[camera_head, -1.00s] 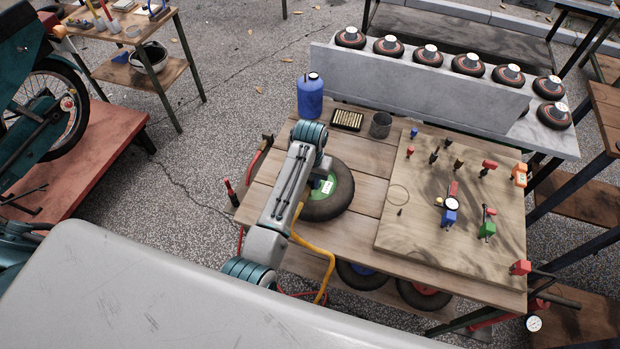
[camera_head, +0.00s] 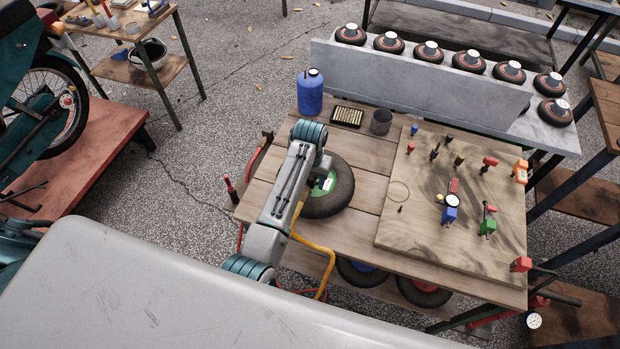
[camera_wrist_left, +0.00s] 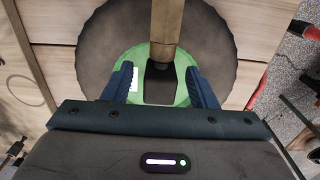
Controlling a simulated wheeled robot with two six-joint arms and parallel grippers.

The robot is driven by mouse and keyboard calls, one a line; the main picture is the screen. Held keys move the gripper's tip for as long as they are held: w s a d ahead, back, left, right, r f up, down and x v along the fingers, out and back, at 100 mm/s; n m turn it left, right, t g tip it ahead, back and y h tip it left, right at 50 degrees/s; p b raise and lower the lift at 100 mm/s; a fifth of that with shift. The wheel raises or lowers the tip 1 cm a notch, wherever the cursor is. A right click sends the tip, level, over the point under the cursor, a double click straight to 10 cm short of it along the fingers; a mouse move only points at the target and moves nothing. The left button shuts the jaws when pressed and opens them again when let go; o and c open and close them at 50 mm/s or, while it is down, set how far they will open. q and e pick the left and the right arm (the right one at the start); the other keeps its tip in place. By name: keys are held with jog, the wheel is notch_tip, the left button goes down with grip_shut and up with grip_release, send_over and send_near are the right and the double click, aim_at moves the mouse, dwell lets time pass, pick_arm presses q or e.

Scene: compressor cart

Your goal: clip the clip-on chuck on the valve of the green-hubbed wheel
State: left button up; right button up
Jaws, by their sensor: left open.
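The wheel (camera_head: 340,190) with the green hub (camera_head: 329,182) lies flat on the wooden bench, partly hidden by my left arm. In the left wrist view the dark tyre (camera_wrist_left: 100,45) surrounds the green hub (camera_wrist_left: 180,93). My left gripper (camera_wrist_left: 162,85) is open above the hub, one finger on each side of a tan cylinder (camera_wrist_left: 166,22) with a black end piece (camera_wrist_left: 159,82). Whether this is the clip-on chuck, and whether it sits on the valve, I cannot tell. The valve is not clearly visible. My right gripper is not in view.
A yellow hose (camera_head: 325,255) hangs past the bench's front edge. A blue bottle (camera_head: 310,92), a box (camera_head: 347,117) and a dark cup (camera_head: 381,122) stand behind the wheel. A wooden board (camera_head: 420,225) with several small tools covers the right side.

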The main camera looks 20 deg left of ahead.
pick_arm(q)
notch_tip(320, 180, up, 7)
jog(key=shift+r+b, duration=0.1)
jog(key=shift+b, duration=1.15)
jog(key=shift+r+p, duration=0.7)
jog(key=shift+r, duration=1.05)
